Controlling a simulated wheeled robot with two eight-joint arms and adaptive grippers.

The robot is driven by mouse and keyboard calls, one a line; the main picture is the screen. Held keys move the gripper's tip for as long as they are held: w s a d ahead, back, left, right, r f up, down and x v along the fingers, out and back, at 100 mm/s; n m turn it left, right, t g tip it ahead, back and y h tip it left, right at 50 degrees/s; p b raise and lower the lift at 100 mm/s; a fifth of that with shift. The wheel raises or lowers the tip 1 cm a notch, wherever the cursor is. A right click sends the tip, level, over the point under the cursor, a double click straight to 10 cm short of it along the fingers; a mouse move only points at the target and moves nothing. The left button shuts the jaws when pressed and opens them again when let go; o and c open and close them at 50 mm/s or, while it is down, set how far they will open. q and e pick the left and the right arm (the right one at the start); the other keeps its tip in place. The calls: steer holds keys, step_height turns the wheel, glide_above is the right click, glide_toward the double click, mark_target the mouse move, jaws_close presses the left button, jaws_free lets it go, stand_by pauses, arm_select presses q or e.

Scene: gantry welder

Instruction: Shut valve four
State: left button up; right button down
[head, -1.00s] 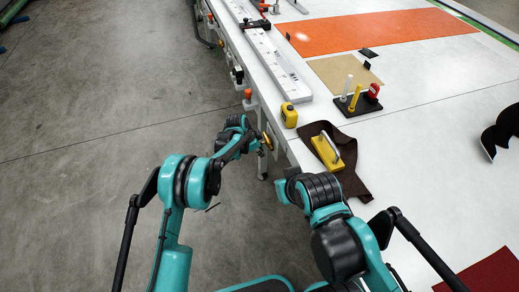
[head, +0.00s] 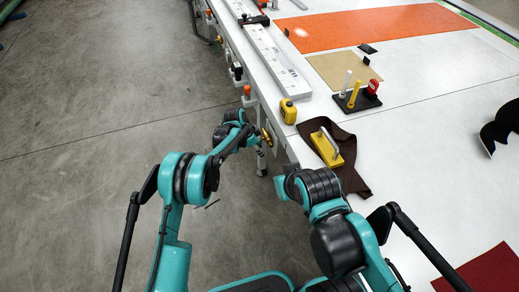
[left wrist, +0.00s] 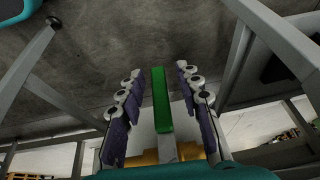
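A valve with a long green lever (left wrist: 160,100) and a brass-coloured body (left wrist: 165,150) shows in the left wrist view. The lever stands between the two fingers of my left gripper (left wrist: 160,92), with a gap on each side. The fingers are open, and I see no contact with the lever. In the head view the left gripper (head: 258,139) is beside the table's left side, below the top, partly hidden by its own wrist. A small brass part (head: 267,138) shows there. No valve number is readable. My right arm reaches the table's near edge, but its gripper is not visible.
The white table (head: 420,130) carries a yellow tape measure (head: 288,111), a yellow-handled tool (head: 326,148) on a dark cloth (head: 352,180), and a black marker stand (head: 357,102). The grey floor (head: 90,110) there is clear.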

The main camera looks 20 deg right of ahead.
arm_select(q)
steer(key=v, duration=1.2)
steer(key=shift+r, duration=0.1)
steer(key=s+a+r+n+t+y, duration=0.15)
steer(key=s+a+r+n, duration=0.3)
steer(key=a+r, duration=0.45)
steer(key=s+a+r+n+t, duration=0.2)
steer(key=s+a+r+n, duration=0.2)
steer(key=s+a+r, duration=0.5)
steer(key=s+a+f+n+t+y, duration=0.3)
steer(key=s+a+n, duration=0.6)
steer(key=s+a, duration=0.7)
steer(key=shift+s+a+f, duration=0.15)
steer(key=shift+s+f, duration=0.2)
steer(key=shift+s, duration=0.1)
